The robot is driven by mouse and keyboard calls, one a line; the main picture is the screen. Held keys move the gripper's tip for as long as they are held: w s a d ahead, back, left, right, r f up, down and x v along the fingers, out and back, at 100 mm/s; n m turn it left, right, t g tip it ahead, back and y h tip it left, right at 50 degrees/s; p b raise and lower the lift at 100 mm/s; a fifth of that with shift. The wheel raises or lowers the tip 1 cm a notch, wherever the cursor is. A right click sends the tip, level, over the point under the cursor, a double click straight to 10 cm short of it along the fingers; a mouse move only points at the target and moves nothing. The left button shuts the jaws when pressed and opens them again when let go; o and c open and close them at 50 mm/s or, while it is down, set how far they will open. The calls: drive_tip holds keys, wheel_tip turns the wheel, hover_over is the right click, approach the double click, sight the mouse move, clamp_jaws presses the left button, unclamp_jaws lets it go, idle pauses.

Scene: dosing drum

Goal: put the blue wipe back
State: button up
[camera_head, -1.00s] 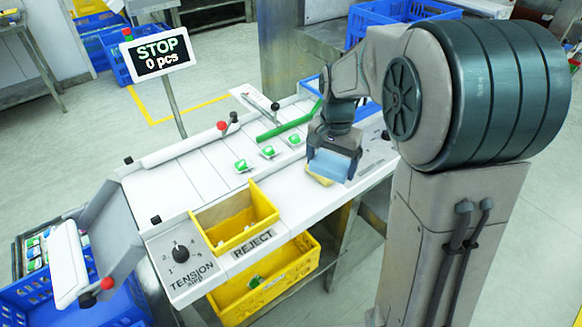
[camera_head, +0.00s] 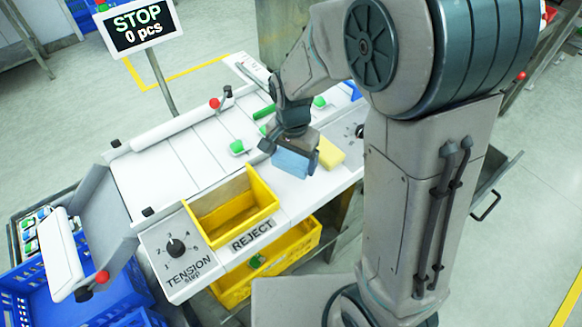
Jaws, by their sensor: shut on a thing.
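The blue wipe (camera_head: 293,164) is a small light-blue folded cloth, hanging in my gripper (camera_head: 289,151). My gripper is shut on it, pointing down above the white table (camera_head: 290,192) to the right of the REJECT bin. A yellow block-like pad (camera_head: 330,153) lies on the table just right of my gripper. I cannot tell whether the wipe touches the table.
The yellow REJECT bin (camera_head: 232,207) stands left of my gripper, beside the TENSION knob (camera_head: 176,248). Green-and-white packs (camera_head: 238,147) lie behind. A STOP display (camera_head: 139,27) stands at the back. A blue crate (camera_head: 58,300) is at lower left.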

sight(290, 178)
drive_tip(key=shift+s+a+f, duration=0.2)
drive_tip(key=shift+a, duration=0.05)
drive_tip(key=shift+f, duration=2)
drive_tip(key=shift+f, duration=0.1)
drive_tip(key=o, duration=0.8)
wheel_tip(290, 178, up, 12)
drive_tip(key=shift+w+f, duration=0.1)
drive_tip(key=shift+f, duration=0.15)
drive_tip(key=shift+d+r, duration=0.15)
drive_tip(key=shift+r, duration=0.35)
drive_tip(key=s+d+r+n+t, duration=0.1)
drive_tip(key=s+d+r+n, duration=0.1)
drive_tip(key=s+d, duration=0.4)
drive_tip(key=s+d+r+n+t, duration=0.2)
drive_tip(key=s+d+n, duration=0.2)
drive_tip(key=s+d, duration=0.2)
drive_tip(key=shift+s+r+n, duration=0.15)
drive_tip(key=shift+r+n, duration=0.25)
